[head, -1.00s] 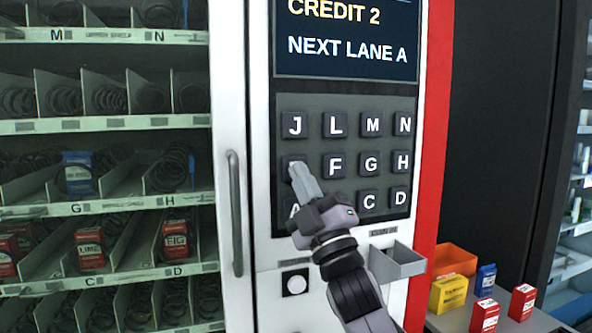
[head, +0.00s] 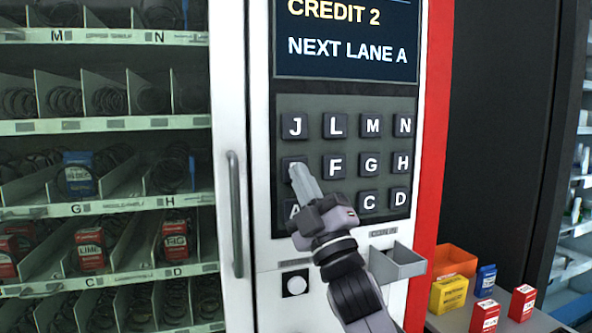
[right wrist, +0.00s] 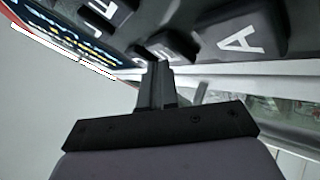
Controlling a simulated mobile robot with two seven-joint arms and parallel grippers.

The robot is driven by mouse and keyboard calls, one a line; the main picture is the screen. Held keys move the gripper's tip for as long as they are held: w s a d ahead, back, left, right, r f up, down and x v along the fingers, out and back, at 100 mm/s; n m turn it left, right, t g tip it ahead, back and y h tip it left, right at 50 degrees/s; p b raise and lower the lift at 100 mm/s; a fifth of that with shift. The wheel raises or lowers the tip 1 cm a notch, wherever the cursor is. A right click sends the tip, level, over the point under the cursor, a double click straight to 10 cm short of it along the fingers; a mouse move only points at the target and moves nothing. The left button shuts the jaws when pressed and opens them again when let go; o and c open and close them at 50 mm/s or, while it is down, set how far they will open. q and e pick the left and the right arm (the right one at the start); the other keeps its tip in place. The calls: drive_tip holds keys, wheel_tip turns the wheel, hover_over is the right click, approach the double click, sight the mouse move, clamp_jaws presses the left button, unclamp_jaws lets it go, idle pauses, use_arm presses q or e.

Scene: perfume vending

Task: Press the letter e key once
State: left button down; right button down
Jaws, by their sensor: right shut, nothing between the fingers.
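The keypad (head: 385,226) is on the vending machine's white front, below a screen reading CREDIT 2 and NEXT LANE A. The key left of F, where the letter e key fits in the order, is a dark square key (head: 287,161); my fingertips cover its letter. My right gripper (head: 297,168) is shut and empty, its tips over this key. Whether they touch it I cannot tell. The right wrist view shows the shut fingers (right wrist: 155,68) close to the dark keys, with the A key (right wrist: 238,40) to their right. My left gripper is not in view.
The F key (head: 335,166) and the A key (head: 292,211) are close by. A grey tray (head: 398,262) juts out below the keypad. A door handle (head: 235,213) stands to the left. Several small boxes and an orange bin (head: 455,259) are at lower right.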

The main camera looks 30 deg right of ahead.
drive_tip(key=shift+s+a, duration=0.1)
drive_tip(key=shift+s, duration=0.45)
drive_tip(key=s, duration=0.2)
drive_tip(key=s+a, duration=0.1)
drive_tip(key=s, duration=0.2)
drive_tip(key=shift+a+p, duration=0.1)
drive_tip(key=shift+p, duration=0.3)
drive_tip(key=shift+w, duration=0.1)
idle(0.4)
drive_tip(key=a+f+m+g+y, duration=0.1)
drive_tip(key=f+m+g, duration=0.15)
drive_tip(key=f, duration=0.85)
drive_tip(key=a+f+m+g, duration=0.15)
drive_tip(key=f+g, duration=0.25)
drive_tip(key=f, duration=0.7)
drive_tip(key=a+f+m+g+y, duration=0.1)
drive_tip(key=a+f+g, duration=0.15)
drive_tip(key=f, duration=0.85)
drive_tip(key=s+a+f+m+g, duration=0.2)
drive_tip(key=s+f+g, duration=0.1)
drive_tip(key=s+f, duration=0.5)
drive_tip(key=s+a+f+m+g+y, duration=0.1)
drive_tip(key=s+f+g, duration=0.3)
drive_tip(key=s+f, duration=0.4)
wheel_tip(320, 180, down, 5)
drive_tip(key=shift+s+a+f+m+g, duration=0.1)
drive_tip(key=shift+s+a+m+g, duration=0.15)
drive_tip(key=shift+a+m, duration=0.4)
